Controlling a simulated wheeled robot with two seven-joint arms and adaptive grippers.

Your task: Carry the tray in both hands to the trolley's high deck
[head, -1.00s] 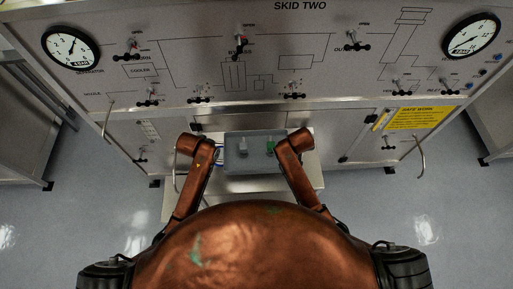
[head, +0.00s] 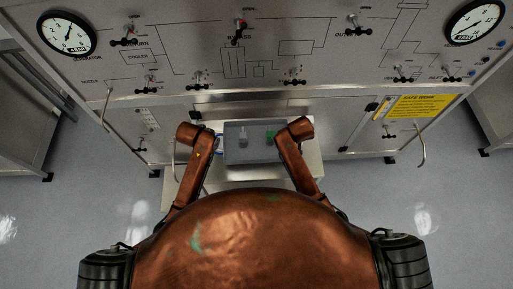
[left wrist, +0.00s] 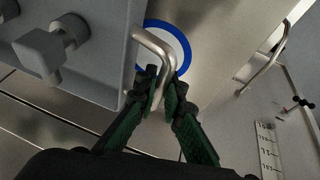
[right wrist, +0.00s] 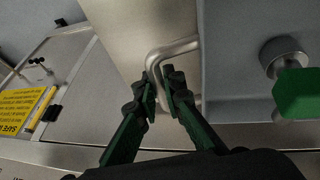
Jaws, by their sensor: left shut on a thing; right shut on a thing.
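The grey tray (head: 255,158) is level between my two arms in the head view, over a pale steel trolley (head: 225,184). It carries a grey fitting (head: 243,139) and a green-headed one (head: 270,136). In the left wrist view my left gripper (left wrist: 166,88) is shut on the tray's bent metal handle (left wrist: 150,42). In the right wrist view my right gripper (right wrist: 163,85) is shut on the opposite handle (right wrist: 172,50). The green-headed fitting (right wrist: 297,94) also shows there. Whether the tray's underside touches the deck is hidden.
A blue ring mark (left wrist: 182,45) lies on the steel surface beside the tray's left handle. The skid panel (head: 190,60) with gauges and valves stands close behind the trolley. Bare floor (head: 90,215) is open to both sides.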

